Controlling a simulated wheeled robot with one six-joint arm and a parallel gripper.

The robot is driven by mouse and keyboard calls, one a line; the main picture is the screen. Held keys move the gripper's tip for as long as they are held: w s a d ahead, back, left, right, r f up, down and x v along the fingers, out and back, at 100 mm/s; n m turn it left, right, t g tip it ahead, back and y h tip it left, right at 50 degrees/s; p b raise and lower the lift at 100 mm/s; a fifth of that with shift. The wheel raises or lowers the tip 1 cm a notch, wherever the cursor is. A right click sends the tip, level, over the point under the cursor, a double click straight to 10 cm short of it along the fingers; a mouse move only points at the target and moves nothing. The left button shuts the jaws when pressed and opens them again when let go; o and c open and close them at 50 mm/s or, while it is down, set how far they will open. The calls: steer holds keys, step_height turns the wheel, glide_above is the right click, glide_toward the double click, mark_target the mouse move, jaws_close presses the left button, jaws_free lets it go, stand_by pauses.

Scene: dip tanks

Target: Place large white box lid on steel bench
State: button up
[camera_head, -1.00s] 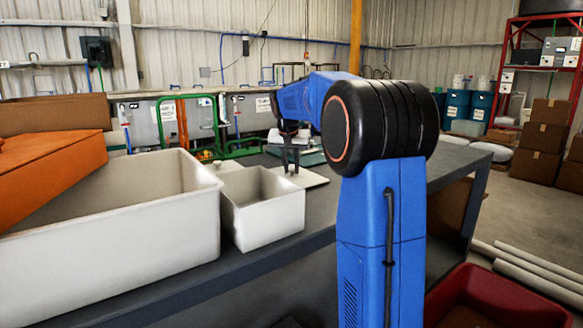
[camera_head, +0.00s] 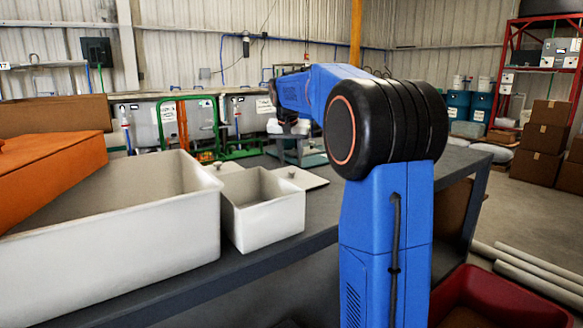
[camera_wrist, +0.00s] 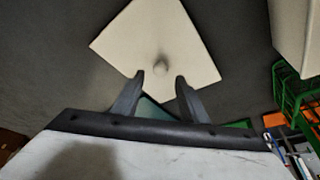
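A white square lid with a small round knob lies flat on the grey steel bench (camera_head: 335,205), right of the small white box; this lid (camera_head: 302,178) also fills the upper middle of the wrist view (camera_wrist: 160,35). My gripper (camera_wrist: 160,76) is open and empty, its two fingers apart with the knob showing just beyond the tips. In the head view it hangs above the lid, clear of it. The large white box (camera_head: 120,240) stands open at the left of the bench. A second white lid with a knob (camera_head: 226,168) shows partly behind the small box.
The small open white box (camera_head: 265,215) stands beside the large one. An orange box-like object (camera_head: 50,170) rests over the large box's left side. Cardboard boxes (camera_head: 545,140) and pale pipes (camera_head: 535,270) are on the floor at right. A red bin (camera_head: 475,300) is near my arm.

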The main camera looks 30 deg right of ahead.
steer(key=v, duration=0.7)
steer(key=shift+r, duration=0.4)
steer(key=shift+s, duration=0.1)
